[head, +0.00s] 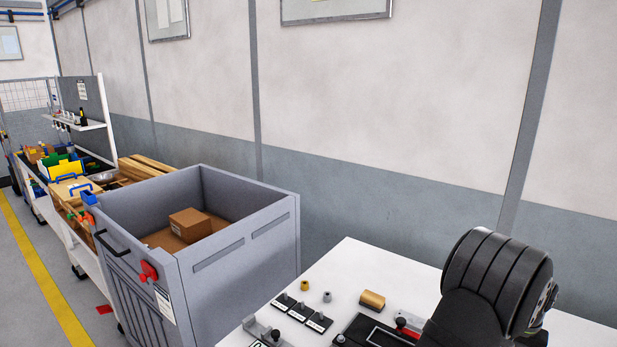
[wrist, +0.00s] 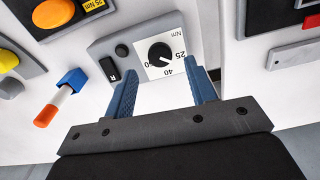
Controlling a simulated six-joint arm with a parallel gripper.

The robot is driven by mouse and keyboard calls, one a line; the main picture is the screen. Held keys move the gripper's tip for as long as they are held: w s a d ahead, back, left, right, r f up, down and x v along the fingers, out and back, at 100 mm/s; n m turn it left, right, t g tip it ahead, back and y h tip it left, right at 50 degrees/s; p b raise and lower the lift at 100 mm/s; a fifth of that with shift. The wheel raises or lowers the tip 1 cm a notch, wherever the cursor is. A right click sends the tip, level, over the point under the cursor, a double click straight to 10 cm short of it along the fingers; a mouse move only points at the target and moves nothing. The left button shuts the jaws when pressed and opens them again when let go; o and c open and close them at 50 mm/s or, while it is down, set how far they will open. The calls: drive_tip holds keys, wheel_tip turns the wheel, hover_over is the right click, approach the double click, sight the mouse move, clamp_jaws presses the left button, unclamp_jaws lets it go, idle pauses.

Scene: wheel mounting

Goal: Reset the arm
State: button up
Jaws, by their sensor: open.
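My gripper (wrist: 164,82) shows in the wrist view with its two blue fingers apart and nothing between them. It is above a grey panel (wrist: 124,52) with a black dial knob (wrist: 161,54) on a white scale marked in Nm. The fingertips overlap the lower edge of this panel in the picture; I cannot tell if they touch it. My gripper cannot be made out in the head view. A black, ribbed round shape (head: 500,282) fills the lower right there; I cannot tell whether it is a wheel or part of my arm.
A white table (head: 345,262) holds small labelled blocks (head: 300,312) and a brass cylinder (head: 372,300). A grey bin (head: 245,255) with a cardboard box (head: 190,223) stands left of it. In the wrist view, an orange-tipped blue tool (wrist: 60,98) lies beside the dial panel.

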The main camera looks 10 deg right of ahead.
wheel_tip(320, 180, up, 14)
wheel_tip(320, 180, down, 17)
drive_tip(key=shift+f, duration=0.45)
drive_tip(key=m, duration=0.6)
drive_tip(key=shift+m, duration=0.3)
drive_tip(key=m, duration=0.6)
drive_tip(key=shift+r, duration=0.6)
